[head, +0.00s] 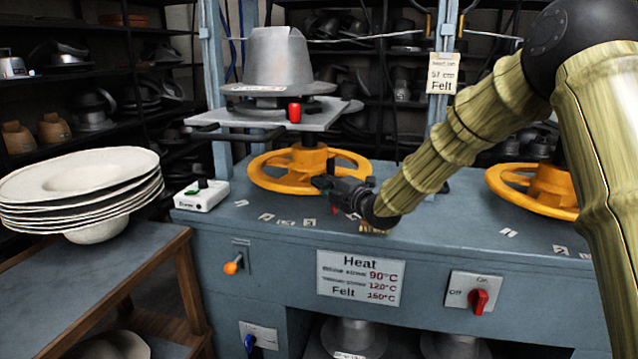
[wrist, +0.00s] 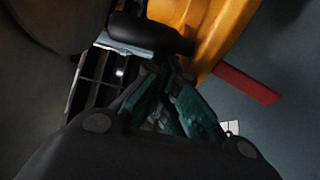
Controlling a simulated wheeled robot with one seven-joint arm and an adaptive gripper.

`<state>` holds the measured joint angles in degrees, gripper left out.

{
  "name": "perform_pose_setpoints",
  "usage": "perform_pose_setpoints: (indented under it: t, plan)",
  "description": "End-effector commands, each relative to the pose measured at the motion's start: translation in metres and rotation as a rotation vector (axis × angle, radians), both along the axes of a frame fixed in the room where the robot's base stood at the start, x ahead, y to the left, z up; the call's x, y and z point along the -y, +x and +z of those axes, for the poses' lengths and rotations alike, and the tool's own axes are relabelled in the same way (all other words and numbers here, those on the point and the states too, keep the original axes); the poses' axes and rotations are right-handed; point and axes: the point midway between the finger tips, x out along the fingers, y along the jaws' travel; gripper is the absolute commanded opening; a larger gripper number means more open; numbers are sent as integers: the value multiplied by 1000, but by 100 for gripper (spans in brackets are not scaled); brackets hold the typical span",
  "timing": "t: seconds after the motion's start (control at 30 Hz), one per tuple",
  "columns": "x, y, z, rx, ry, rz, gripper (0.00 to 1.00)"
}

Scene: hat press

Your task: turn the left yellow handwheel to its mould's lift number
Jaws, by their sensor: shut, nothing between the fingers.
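The left yellow handwheel (head: 262,178) lies flat on the blue-grey press bench, under the plate with the silver hat mould (head: 278,55). The mould's brim label is too small to read. My gripper (head: 322,184) is at the wheel's front right rim. In the wrist view its green fingers (wrist: 165,75) are shut and empty, close to a black grip (wrist: 148,34) beside the yellow wheel (wrist: 222,38). I cannot tell whether they touch it. A red pointer (wrist: 247,83) sticks out from under the wheel. Number labels (head: 285,222) lie in front; my gripper and arm hide some.
A second yellow handwheel (head: 540,188) is at the right, partly behind my arm. A white box with a knob (head: 201,195) stands left of the left wheel. A stack of pale hat blanks (head: 80,185) sits on the left table. A heat sign (head: 360,278) is on the bench front.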

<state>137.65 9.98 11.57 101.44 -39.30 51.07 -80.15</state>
Motion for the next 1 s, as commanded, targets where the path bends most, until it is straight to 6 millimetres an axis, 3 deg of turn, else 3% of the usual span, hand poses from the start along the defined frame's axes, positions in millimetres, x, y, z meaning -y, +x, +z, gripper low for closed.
perform_pose_setpoints:
  t: [0.1,0.3,0.73,1.0]
  plan:
    - [26,6,0,1,-4,-9,0]
    - [46,10,0,0,-1,-9,0]
    - [40,9,0,0,-1,-6,0]
    - [11,-1,-2,0,-2,-1,0]
